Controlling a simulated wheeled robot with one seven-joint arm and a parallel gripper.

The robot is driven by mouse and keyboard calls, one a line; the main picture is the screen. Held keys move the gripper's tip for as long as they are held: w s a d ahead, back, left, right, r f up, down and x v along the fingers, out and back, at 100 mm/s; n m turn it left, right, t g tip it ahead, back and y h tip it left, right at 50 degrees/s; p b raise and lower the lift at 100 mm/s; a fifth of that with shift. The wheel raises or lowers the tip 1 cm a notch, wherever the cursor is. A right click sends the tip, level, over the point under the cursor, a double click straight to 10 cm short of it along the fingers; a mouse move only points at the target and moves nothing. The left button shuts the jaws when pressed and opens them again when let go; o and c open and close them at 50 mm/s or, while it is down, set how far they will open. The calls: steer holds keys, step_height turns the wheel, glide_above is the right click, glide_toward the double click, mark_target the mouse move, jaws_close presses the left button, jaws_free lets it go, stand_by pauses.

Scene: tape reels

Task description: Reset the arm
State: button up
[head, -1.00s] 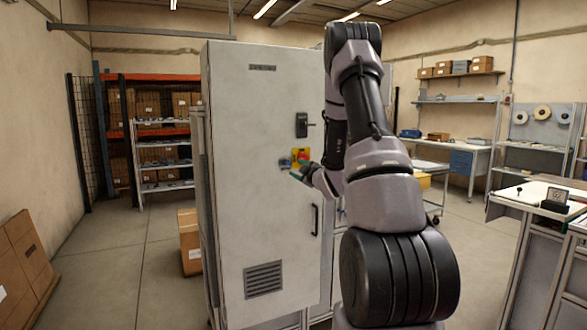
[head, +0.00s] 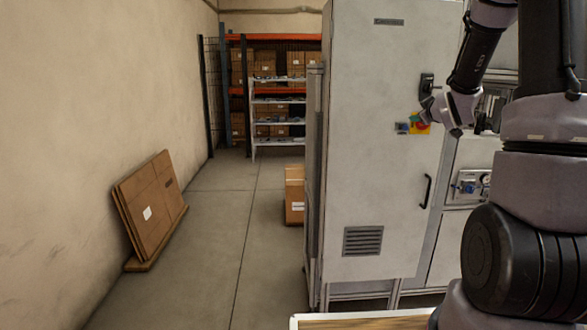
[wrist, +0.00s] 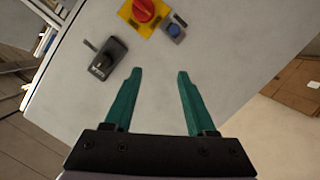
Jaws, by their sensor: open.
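My gripper (wrist: 158,75) shows in the wrist view with its two green fingers spread apart and nothing between them. It faces the grey cabinet door (wrist: 215,75). In the head view my arm stands at the right and its end is in front of the cabinet (head: 375,60), near the red and yellow switch (head: 421,123). The fingers are hard to make out there. In the wrist view the red knob on its yellow plate (wrist: 143,12) and a blue button (wrist: 173,30) lie above the fingertips. A black handle (wrist: 108,57) lies to their upper left.
A wooden-topped surface (head: 360,322) lies at the bottom of the head view. Flat cardboard (head: 152,207) leans on the left wall. A cardboard box (head: 294,195) stands beside the cabinet. Shelves (head: 278,104) are at the back.

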steer(key=s+a+r+m+g, duration=0.2)
steer(key=s+a+r+m, duration=0.1)
steer(key=s, duration=0.3)
steer(key=s+a+r+m+g, duration=0.2)
steer(key=s+a+r, duration=0.1)
steer(key=s, duration=0.4)
steer(key=s+a+m+g+y, duration=0.2)
steer(key=s+a, duration=0.3)
steer(key=s, duration=0.6)
steer(key=s+a+m+g+y, duration=0.2)
steer(key=s+a, duration=0.4)
steer(key=s, duration=0.6)
steer(key=shift+a+m, duration=0.3)
steer(key=shift+m, duration=0.3)
steer(key=shift+w+d, duration=0.1)
